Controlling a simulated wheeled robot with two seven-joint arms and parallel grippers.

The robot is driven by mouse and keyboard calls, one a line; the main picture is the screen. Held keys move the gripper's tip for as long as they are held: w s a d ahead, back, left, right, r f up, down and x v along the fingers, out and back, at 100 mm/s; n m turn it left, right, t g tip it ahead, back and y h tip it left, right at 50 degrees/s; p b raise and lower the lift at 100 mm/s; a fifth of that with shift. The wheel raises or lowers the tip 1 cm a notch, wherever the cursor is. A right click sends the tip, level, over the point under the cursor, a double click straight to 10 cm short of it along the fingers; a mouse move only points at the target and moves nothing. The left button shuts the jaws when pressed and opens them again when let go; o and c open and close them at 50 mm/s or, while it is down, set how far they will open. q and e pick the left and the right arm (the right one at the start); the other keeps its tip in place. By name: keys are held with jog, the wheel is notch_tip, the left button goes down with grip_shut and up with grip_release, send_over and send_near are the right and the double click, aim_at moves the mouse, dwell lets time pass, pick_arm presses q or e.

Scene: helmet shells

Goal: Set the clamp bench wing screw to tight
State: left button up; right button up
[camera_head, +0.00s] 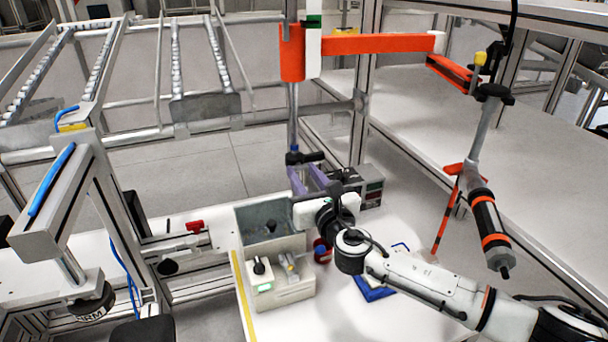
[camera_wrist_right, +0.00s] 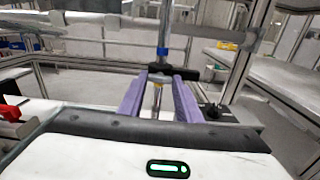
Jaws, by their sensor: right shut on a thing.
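My right gripper (camera_head: 307,170) reaches away from me above the bench, its two purple fingers around the foot of a vertical post. In the right wrist view the fingers (camera_wrist_right: 160,85) flank a thin metal rod, with a gap between them in the picture. A black winged handle (camera_head: 305,158), which looks like the wing screw, lies at the fingertips under a blue collar. It also shows in the right wrist view (camera_wrist_right: 175,71). The gripper is shut on it; the exact contact and whether the screw is tight cannot be told. My left gripper is not in view.
An orange swing arm (camera_head: 375,43) carries a hanging screwdriver (camera_head: 488,225) at the right. A grey bin (camera_head: 270,225) and a box with a black knob (camera_head: 280,287) stand near my wrist. A red handle (camera_head: 194,227) is at the left. The white worktop (camera_head: 335,310) has free room in front.

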jog(key=shift+r+n, duration=0.1)
jog(key=shift+n, duration=0.2)
jog(key=o, duration=1)
jog(key=shift+o, duration=0.2)
jog(key=v, duration=1)
jog(key=shift+s, duration=0.15)
